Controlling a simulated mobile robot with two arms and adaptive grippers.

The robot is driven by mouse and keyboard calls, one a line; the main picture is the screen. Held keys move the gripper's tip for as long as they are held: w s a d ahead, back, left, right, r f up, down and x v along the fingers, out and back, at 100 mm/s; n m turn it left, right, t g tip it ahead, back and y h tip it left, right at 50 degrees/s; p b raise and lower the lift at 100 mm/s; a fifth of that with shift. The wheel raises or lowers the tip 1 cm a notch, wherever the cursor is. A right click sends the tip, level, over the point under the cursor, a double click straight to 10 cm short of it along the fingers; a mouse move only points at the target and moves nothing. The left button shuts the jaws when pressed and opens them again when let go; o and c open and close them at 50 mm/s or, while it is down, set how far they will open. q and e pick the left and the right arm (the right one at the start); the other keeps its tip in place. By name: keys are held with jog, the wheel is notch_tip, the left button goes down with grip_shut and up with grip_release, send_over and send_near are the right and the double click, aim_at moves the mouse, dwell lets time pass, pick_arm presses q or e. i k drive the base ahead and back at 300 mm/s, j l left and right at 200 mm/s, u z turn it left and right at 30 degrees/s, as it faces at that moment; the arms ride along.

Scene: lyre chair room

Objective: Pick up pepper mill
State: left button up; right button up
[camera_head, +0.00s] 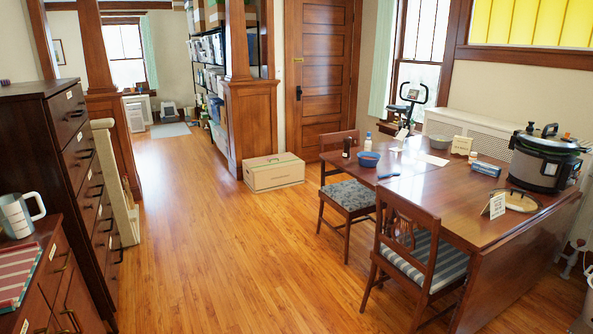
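A small dark upright cylinder (346,147), which may be the pepper mill, stands near the far left edge of the wooden table (455,196). It is too small to tell for sure. A blue bowl (369,159) stands just right of it, and a white bottle with a blue cap (368,140) stands behind. Neither of my grippers shows in the head view.
Two chairs (347,182) (409,222) stand along the table's left side. A pressure cooker (545,160), a grey bowl (440,142) and small sign cards are on the table. A cardboard box (274,172) lies by the pillar. The wooden floor (215,240) between the drawers (75,160) and chairs is clear.

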aim_at(346, 154)
jog(key=i+j, duration=0.1)
jog(key=i, duration=2.05)
jog(key=i+j, duration=0.1)
jog(key=i, duration=2.05)
